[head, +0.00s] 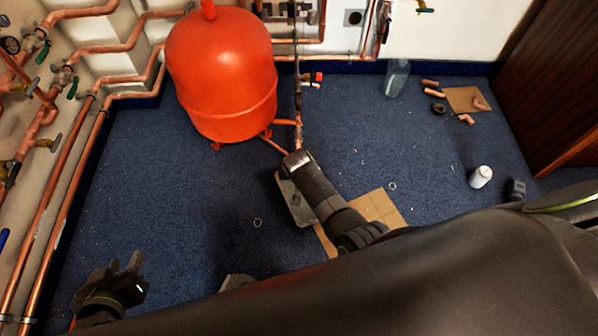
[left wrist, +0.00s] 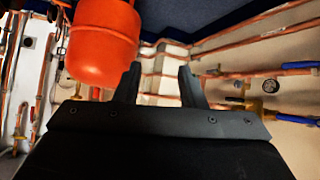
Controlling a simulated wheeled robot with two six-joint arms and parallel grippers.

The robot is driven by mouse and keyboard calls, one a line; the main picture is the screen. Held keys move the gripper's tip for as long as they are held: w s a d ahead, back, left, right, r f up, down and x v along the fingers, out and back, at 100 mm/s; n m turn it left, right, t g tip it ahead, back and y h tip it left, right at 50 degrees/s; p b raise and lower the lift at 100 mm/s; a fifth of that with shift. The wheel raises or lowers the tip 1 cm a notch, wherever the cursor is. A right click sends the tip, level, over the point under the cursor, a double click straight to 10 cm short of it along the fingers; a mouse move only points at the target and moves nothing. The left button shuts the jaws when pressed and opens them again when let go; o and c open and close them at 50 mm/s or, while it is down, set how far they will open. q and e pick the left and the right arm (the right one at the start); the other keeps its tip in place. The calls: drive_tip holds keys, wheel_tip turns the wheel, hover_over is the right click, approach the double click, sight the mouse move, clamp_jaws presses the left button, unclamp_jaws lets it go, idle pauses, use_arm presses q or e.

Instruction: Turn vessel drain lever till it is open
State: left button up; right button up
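The red vessel (head: 222,75) stands upright on the blue carpet; it also shows in the left wrist view (left wrist: 103,45). A copper pipe runs from its base to a vertical pipe on its right. A small fitting with a red part (head: 318,77) sits by that pipe; I cannot tell whether it is the drain lever or how it is turned. My left gripper (head: 122,275) is low at the left, well away from the vessel. Its fingers are apart and empty in the left wrist view (left wrist: 158,82). My right arm reaches to just below the vessel's pipework; its fingers are not clear.
Copper pipes with green-handled valves (head: 72,88) line the left wall. A clear container (head: 397,78), a cardboard piece (head: 467,99) with pipe offcuts and a white can (head: 480,177) are on the right. Another cardboard piece (head: 378,207) lies under my right arm. The carpet at left is mostly clear.

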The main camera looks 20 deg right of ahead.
use_arm(q)
drive_tip(key=shift+s+d+f+g, duration=0.3)
drive_tip(key=shift+s+f+g, duration=0.4)
drive_tip(key=shift+s+f, duration=0.2)
